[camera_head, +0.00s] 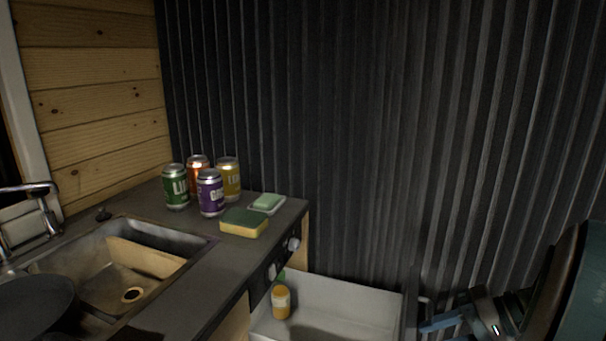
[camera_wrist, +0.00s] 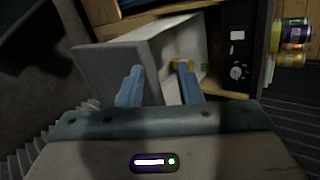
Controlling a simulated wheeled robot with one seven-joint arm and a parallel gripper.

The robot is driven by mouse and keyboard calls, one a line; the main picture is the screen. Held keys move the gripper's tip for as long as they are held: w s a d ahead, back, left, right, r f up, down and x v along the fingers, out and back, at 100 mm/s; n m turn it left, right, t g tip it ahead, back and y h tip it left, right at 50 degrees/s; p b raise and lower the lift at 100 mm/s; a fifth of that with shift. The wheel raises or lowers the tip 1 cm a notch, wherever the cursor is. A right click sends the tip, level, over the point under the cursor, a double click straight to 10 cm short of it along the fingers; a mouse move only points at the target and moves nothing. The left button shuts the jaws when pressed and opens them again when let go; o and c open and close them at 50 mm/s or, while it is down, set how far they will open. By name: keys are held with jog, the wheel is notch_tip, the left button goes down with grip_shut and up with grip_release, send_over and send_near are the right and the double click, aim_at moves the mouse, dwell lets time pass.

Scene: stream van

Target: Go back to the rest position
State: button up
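My gripper (camera_wrist: 158,70) shows in the wrist view with its two blue fingers apart and nothing visible held between them. A white open drawer or bin (camera_wrist: 112,62) lies beyond the fingertips; whether they touch it I cannot tell. In the head view blue parts of my gripper (camera_head: 455,321) show at the lower right, to the right of the white drawer (camera_head: 365,300). A bottle with an orange body (camera_head: 281,303) stands inside the drawer near its left side.
A dark counter (camera_head: 225,260) with a sink (camera_head: 125,283) is at left. Several cans (camera_head: 210,193), a yellow-green sponge (camera_head: 243,223) and a green bar on a dish (camera_head: 267,202) stand on it. Knobs (camera_head: 293,244) stick out from its front. A corrugated wall (camera_head: 400,130) closes the back.

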jog(key=s+a+r+n+h+p, duration=0.2)
jog(key=a+r+h+p, duration=0.3)
jog(key=r+p, duration=0.3)
jog(key=s+a+r+n+g+h+p, duration=0.1)
jog(key=s+a+r+n+h+p, duration=0.2)
jog(key=r+p, duration=0.6)
jog(key=a+n+h+p, duration=0.1)
jog(key=a+h, duration=0.1)
jog(key=a, duration=0.1)
jog(key=shift+s+a, duration=0.35)
jog(key=shift+a+r, duration=0.1)
